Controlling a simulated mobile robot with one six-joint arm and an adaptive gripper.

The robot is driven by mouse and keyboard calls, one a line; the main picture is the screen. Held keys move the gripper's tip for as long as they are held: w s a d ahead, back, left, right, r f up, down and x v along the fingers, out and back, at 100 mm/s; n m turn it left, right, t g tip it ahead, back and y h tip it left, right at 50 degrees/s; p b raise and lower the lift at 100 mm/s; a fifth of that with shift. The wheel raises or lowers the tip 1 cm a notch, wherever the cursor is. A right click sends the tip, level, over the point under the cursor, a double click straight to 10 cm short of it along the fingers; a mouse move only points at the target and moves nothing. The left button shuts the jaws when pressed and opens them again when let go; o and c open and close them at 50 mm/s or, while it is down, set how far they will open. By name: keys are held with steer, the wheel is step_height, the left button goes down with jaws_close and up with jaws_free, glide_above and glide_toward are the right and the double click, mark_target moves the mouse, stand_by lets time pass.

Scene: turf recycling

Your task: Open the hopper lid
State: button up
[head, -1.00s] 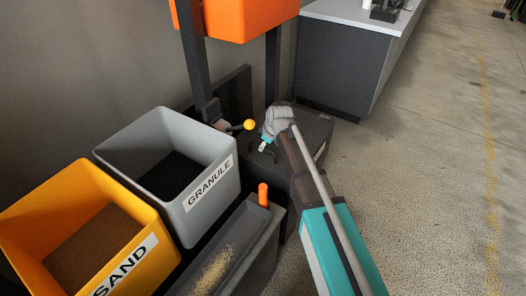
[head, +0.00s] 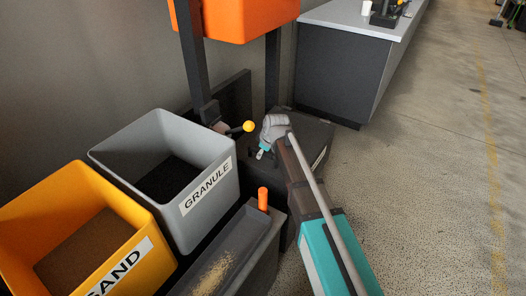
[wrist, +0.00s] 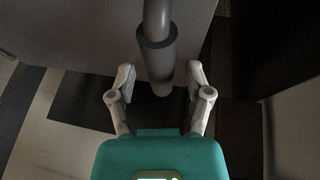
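My gripper (head: 261,153) is low over a dark box (head: 309,135) below the orange hopper body (head: 240,18) in the head view. Which surface is the hopper lid is not clear; the dark box top is a flat cover under my gripper. In the wrist view, my gripper (wrist: 160,78) is open. A grey round bar with a thicker sleeve (wrist: 156,55) comes down between its two fingers, with gaps visible on both sides. The head view is too small to show this bar clearly.
A lever with a yellow knob (head: 249,126) sticks out just left of my gripper. The grey GRANULE bin (head: 207,190), yellow SAND bin (head: 126,266) and a tray with an orange grip (head: 263,199) stand nearer. A bench (head: 345,65) is behind; open floor lies right.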

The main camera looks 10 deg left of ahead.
jaws_close()
steer(key=shift+r, duration=0.1)
